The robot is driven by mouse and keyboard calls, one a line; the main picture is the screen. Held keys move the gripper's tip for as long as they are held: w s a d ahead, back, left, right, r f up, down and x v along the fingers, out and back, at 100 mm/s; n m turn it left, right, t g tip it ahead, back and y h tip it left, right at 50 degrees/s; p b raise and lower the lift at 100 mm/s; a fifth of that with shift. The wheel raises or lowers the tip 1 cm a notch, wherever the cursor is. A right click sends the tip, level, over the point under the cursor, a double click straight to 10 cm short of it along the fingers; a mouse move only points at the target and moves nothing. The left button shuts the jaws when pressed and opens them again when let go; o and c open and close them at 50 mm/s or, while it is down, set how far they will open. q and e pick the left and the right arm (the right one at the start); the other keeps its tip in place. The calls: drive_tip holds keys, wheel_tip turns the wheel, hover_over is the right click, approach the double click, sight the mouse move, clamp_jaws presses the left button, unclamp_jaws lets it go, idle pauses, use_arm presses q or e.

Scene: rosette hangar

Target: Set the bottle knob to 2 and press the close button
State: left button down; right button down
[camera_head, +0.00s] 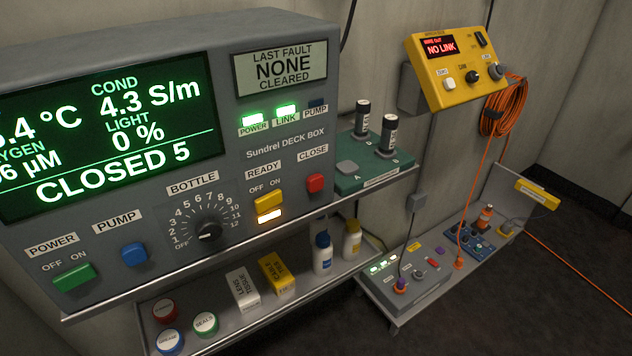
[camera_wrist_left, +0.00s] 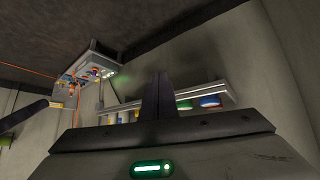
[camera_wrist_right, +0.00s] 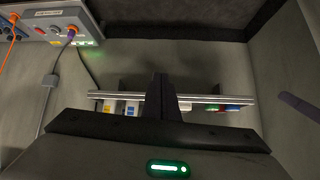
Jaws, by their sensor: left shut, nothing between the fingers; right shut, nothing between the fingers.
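The bottle knob (camera_head: 208,230) is a black dial on the grey deck box (camera_head: 120,285), in a ring of numbers running from OFF to 12. A small pale mark shows on its lower left side; I cannot tell exactly which number it points to. The close button (camera_head: 315,183) is red, under the CLOSE label, right of the yellow ready switch (camera_head: 268,202). The display (camera_head: 110,130) reads CLOSED 5. My left gripper (camera_wrist_left: 157,97) is shut and empty in the left wrist view. My right gripper (camera_wrist_right: 160,97) is shut and empty in the right wrist view. Neither shows in the head view.
A shelf (camera_head: 225,335) below holds jars, boxes and bottles. A green rack (camera_head: 375,177) and yellow unit (camera_head: 460,85) stand right. Space before the panel looks clear.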

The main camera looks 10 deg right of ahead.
drive_tip(key=w+r+n+t, duration=0.2)
drive_tip(key=w+r+t, duration=0.1)
drive_tip(key=w+r, duration=0.25)
drive_tip(key=n+t+y+b, duration=0.3)
drive_tip(key=n+t+y, duration=0.85)
drive_tip(key=n, duration=0.25)
approach(315, 183)
drive_tip(key=s+d+r, duration=0.2)
drive_tip(key=s+r, duration=0.3)
drive_tip(key=s, duration=0.2)
use_arm(q)
drive_tip(key=shift+w+d+f, duration=0.35)
drive_tip(key=shift+w+f, duration=0.15)
drive_tip(key=shift+w, duration=0.25)
use_arm(e)
drive_tip(key=shift+w+a+r+g, duration=0.15)
drive_tip(key=shift+w+r+g, duration=0.05)
drive_tip(key=shift+g, duration=0.05)
use_arm(q)
drive_tip(key=shift+s+f, duration=0.1)
use_arm(e)
drive_tip(key=shift+w, duration=0.1)
